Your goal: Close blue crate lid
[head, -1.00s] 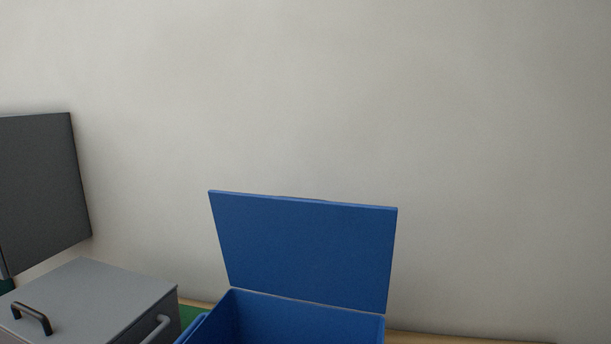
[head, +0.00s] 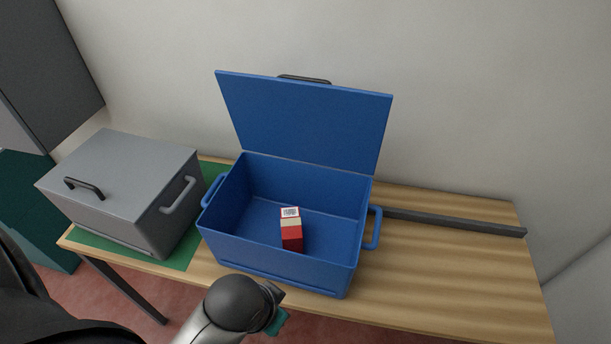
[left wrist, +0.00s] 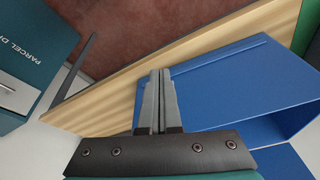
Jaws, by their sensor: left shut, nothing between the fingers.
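The blue crate (head: 285,262) stands on the table with its lid (head: 305,122) open, standing up and leaning slightly back from the far rim. A black handle (head: 303,79) shows behind the lid's top edge. A small red and tan box with a white label (head: 291,232) is inside the crate. My left arm reaches in at the bottom, in front of the crate; its hand is partly hidden by the wrist. In the left wrist view my left gripper (left wrist: 159,75) is shut and empty, beside the blue crate wall (left wrist: 235,92). My right gripper is not in view.
A closed grey box (head: 125,170) with a black lid handle stands left on a green mat (head: 185,258). A dark bar (head: 455,221) lies behind the crate's right side. The wooden table (head: 450,275) is clear to the right. A teal parcel box (left wrist: 35,45) shows in the left wrist view.

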